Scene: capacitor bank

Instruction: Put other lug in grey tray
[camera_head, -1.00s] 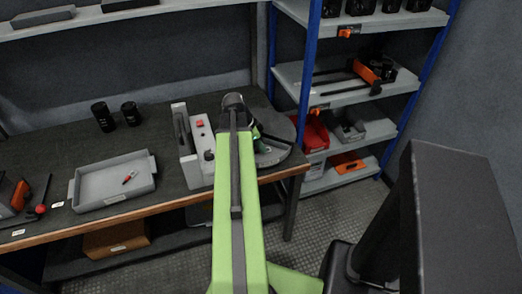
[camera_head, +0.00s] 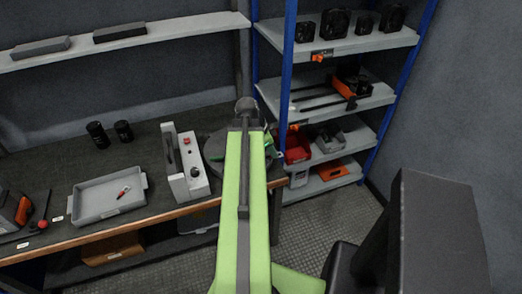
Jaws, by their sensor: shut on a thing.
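The grey tray (camera_head: 91,205) lies on the dark workbench at the left. A small red piece with a pale and dark end (camera_head: 123,191) lies inside it; it is too small to tell for sure whether it is a lug. My green arm reaches up the middle of the picture, its dark far joint above the round dark plate at the bench's right end. My gripper is hidden behind the arm, so I cannot see its jaws or anything in them. No other lug can be made out.
A grey box with a red button (camera_head: 187,170) stands between the tray and the round plate (camera_head: 214,149). Two black cylinders (camera_head: 98,135) stand behind the tray. An orange-handled tool (camera_head: 22,210) lies left of it. A blue-posted shelf (camera_head: 290,70) stands at the right.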

